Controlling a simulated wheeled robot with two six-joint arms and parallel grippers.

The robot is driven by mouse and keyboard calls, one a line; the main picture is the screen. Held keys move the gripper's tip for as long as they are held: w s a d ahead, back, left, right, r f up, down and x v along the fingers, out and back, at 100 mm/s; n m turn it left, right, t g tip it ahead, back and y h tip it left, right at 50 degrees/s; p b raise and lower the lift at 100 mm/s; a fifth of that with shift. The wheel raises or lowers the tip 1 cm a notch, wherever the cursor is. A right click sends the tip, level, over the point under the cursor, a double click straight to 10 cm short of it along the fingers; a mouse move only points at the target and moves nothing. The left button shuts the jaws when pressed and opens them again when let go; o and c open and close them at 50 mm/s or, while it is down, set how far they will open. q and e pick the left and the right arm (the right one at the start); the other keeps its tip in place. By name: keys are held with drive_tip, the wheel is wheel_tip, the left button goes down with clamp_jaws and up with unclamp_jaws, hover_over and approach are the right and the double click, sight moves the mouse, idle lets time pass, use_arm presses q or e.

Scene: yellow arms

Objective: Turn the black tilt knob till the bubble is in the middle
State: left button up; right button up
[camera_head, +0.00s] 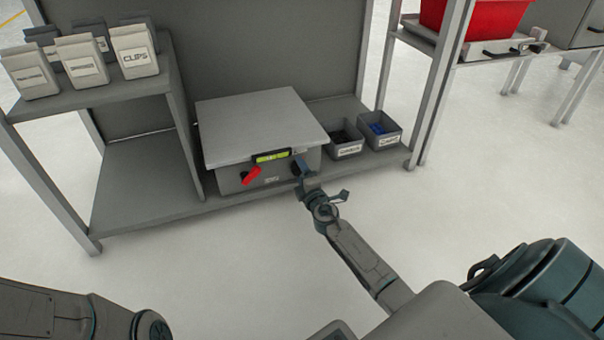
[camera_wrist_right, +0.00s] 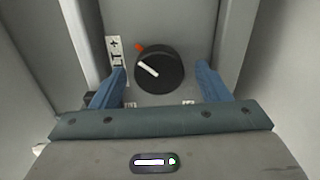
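The black tilt knob (camera_wrist_right: 160,70) has a white pointer line slanting toward the upper left, and an orange-red mark sits at its upper-left edge. In the head view the knob (camera_head: 297,168) is partly covered on the front of a grey box with a flat plate (camera_head: 260,122). The yellow-green level vial (camera_head: 272,156) is on the box's front edge; its bubble is too small to make out. My right gripper (camera_wrist_right: 162,76) is open, with blue fingers on either side of the knob and gaps beside it; it also shows in the head view (camera_head: 304,178). My left gripper is out of view.
A red lever (camera_head: 251,174) sticks out left of the knob. Two grey bins (camera_head: 347,151) (camera_head: 393,140) stand to the right on the same shelf. A rack post (camera_head: 182,135) stands left of the box. White bags (camera_head: 134,61) are on the upper shelf. The floor in front is clear.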

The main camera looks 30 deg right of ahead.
drive_tip(key=p+v, duration=0.1)
drive_tip(key=v, duration=0.9)
drive_tip(key=shift+s, duration=0.35)
drive_tip(key=shift+a, duration=0.1)
